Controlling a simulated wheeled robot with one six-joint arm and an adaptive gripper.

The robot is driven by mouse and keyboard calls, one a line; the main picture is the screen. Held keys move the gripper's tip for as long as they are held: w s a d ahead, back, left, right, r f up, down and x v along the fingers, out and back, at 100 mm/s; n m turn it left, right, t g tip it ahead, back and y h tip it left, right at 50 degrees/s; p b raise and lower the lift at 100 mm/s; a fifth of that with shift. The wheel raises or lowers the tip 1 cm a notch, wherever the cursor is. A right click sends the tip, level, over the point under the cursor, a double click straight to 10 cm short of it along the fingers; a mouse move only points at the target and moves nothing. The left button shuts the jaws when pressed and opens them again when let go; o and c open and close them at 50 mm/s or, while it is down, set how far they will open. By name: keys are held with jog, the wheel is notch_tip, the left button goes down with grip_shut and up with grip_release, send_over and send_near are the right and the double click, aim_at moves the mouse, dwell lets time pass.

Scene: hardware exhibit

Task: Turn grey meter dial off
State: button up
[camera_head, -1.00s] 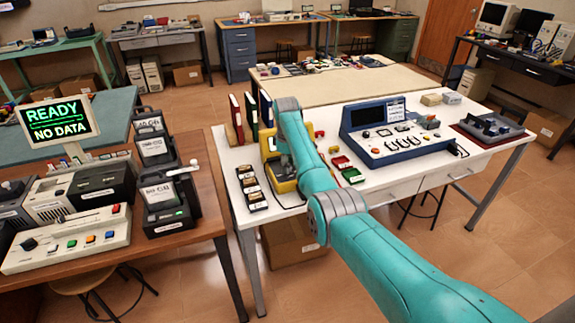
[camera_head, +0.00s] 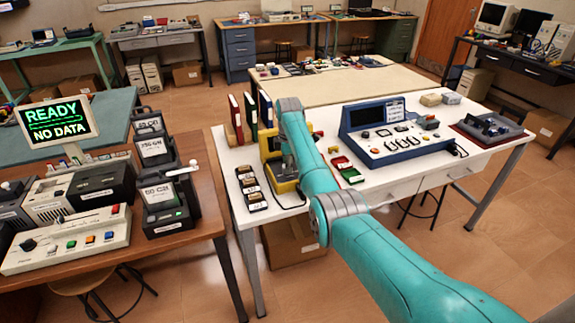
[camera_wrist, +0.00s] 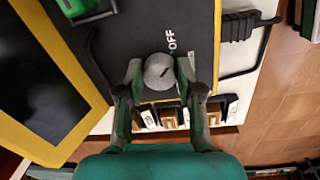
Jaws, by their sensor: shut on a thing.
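The yellow meter (camera_head: 285,184) stands on the white table, partly hidden behind my arm. In the wrist view its dark face (camera_wrist: 128,40) with a yellow edge fills the middle, beside a dark screen (camera_wrist: 42,82). The grey round dial (camera_wrist: 158,72) sits on this face, with a dark mark on its top. A white OFF label lies just above and to the right of it. My gripper (camera_wrist: 160,74) is shut on the dial, one finger on each side. In the head view the dial and fingertips are hard to make out.
Several small labelled blocks (camera_head: 250,187) lie left of the meter near the table's edge. Upright binders (camera_head: 251,116) stand behind it. Small red and green trays (camera_head: 350,175) and a blue console (camera_head: 388,131) are to the right. A black cable (camera_wrist: 259,52) runs beside the meter.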

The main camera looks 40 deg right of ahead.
dwell(0.4)
jog(key=o, duration=1.2)
jog(key=shift+c, duration=0.2)
notch_tip(320, 180, up, 12)
jog(key=shift+s+a, duration=0.15)
jog(key=shift+s, duration=0.15)
